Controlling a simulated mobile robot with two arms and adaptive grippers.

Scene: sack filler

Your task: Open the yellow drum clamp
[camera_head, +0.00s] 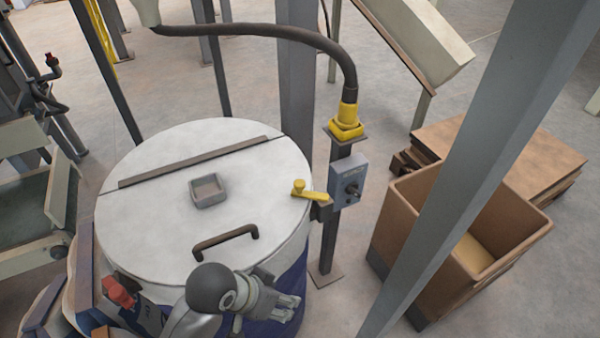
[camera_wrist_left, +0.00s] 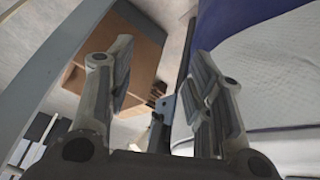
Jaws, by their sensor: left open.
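The yellow drum clamp (camera_head: 312,194) sits at the right rim of a round white drum lid (camera_head: 150,215), with a knob at its inner end and its handle lying to the right. My left gripper (camera_head: 290,303) is in front of the drum near its lower right side, below and apart from the clamp. In the left wrist view, the left gripper (camera_wrist_left: 160,72) has its fingers spread with nothing between them. The drum's white and blue side (camera_wrist_left: 265,75) fills the right of that view. I cannot make out the clamp there. My right gripper is not in view.
The lid carries a dark handle (camera_head: 225,240) and a small square tray (camera_head: 208,190). A grey switch box (camera_head: 348,182) on a post stands just right of the clamp. A slanted grey beam (camera_head: 470,165) crosses before a brown bin (camera_head: 400,220). A dark hose (camera_head: 270,30) arches above.

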